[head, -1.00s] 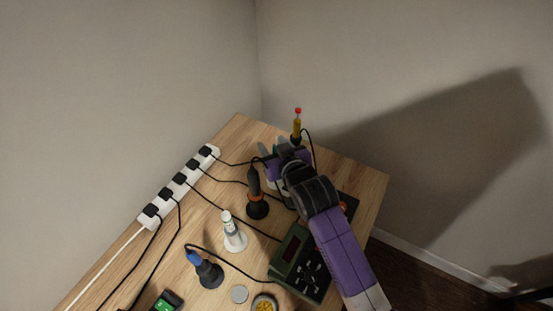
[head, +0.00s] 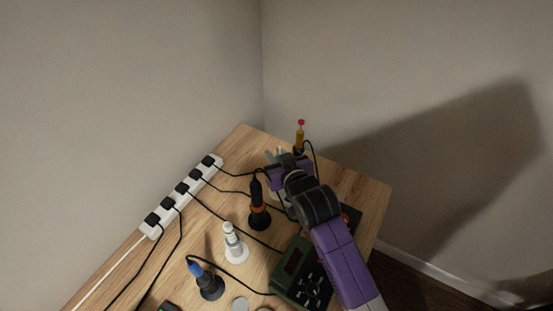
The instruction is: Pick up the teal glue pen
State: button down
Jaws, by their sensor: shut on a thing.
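My gripper (head: 275,157) is at the far end of the wooden table, with its pale fingertips pointing to the back. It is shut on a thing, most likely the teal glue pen. A small grey-teal bit shows at the fingers, but my purple and black wrist hides most of it, so its shape and tilt cannot be made out. I cannot tell whether it touches the table.
A yellow tool with a red tip (head: 300,137) stands just right of my gripper. An orange-and-black tool (head: 257,206), a white pen (head: 232,237) and a blue-topped tool (head: 204,277) stand nearer. A green station (head: 299,273), power strip (head: 182,197) and cables surround them.

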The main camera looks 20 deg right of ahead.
notch_tip(320, 180, up, 20)
jog(key=shift+f, duration=0.2)
dwell(0.4)
jog(key=c, duration=1.8)
grip_release()
grip_shut()
